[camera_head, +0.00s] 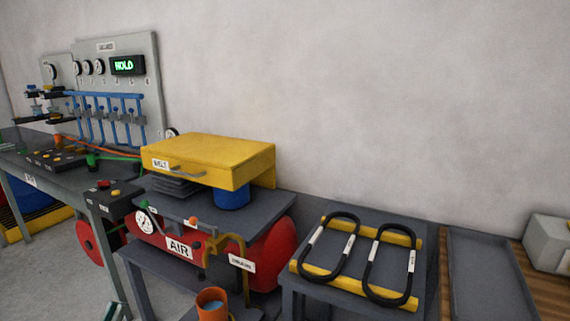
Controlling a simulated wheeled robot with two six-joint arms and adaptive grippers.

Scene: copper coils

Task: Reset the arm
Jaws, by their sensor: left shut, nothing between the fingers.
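My left gripper (115,311) shows only as a small dark tip with pale and teal parts at the bottom edge, left of centre. It is shut, and nothing shows between its fingers. It is low in front of the grey stand with the red air tank and touches nothing that I can see. The rest of the left arm is outside the picture. My right gripper is not in view.
A red tank marked AIR (180,248) sits under a yellow BELT box (215,158). An orange cup (211,300) stands in front. Two black loops (388,265) lie on yellow bars at right. A workbench (60,172) with a panel reading HOLD (128,65) is at left.

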